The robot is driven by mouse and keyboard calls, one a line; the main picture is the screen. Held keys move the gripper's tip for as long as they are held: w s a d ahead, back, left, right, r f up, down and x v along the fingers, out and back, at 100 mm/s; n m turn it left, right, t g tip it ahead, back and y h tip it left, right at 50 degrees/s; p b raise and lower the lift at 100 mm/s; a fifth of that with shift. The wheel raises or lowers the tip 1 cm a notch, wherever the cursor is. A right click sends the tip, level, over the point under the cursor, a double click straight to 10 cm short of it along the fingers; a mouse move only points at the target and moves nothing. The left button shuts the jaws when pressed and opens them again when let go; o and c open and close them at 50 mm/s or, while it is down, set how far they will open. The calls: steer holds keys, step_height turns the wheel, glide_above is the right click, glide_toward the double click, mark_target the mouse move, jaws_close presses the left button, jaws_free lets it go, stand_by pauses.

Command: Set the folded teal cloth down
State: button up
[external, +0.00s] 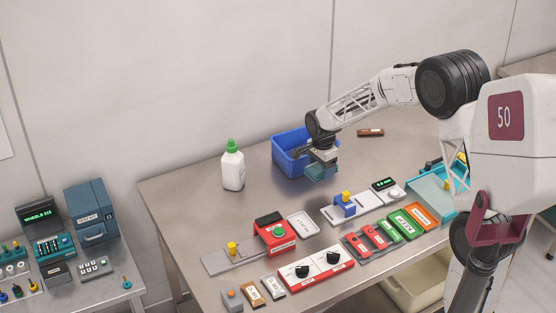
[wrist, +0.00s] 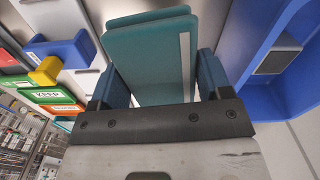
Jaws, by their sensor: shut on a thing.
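The folded teal cloth (wrist: 146,55) is held between the two blue fingers of my gripper (wrist: 155,85) in the wrist view. It looks like a flat, layered block with a pale stripe along its right side. In the external view the cloth (external: 321,171) hangs below my gripper (external: 321,160), at the front right edge of the blue bin. My gripper is shut on the cloth. Whether the cloth touches anything beneath it cannot be told.
The blue bin (external: 283,154) stands just behind and left of my gripper. A white bottle with a green cap (external: 233,168) is farther left. Red, green and orange labelled panels (external: 397,226) line the table's front. The metal table (external: 190,205) is bare at the left.

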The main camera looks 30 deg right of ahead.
steer(key=shift+m, duration=0.8)
steer(key=s+d, duration=0.3)
steer(key=d, duration=0.3)
steer(key=s+d+f, duration=0.1)
steer(key=s+d, duration=0.2)
steer(key=d, duration=0.3)
steer(key=s+d+f, duration=0.1)
steer(key=s+d, duration=0.2)
steer(key=d, duration=0.4)
steer(key=shift+s, duration=0.1)
glide_above(368, 159)
steer(key=shift+f, duration=0.8)
steer(key=shift+f, duration=0.1)
steer(key=shift+f, duration=1.65)
steer(key=shift+f, duration=0.1)
steer(key=o, duration=0.9)
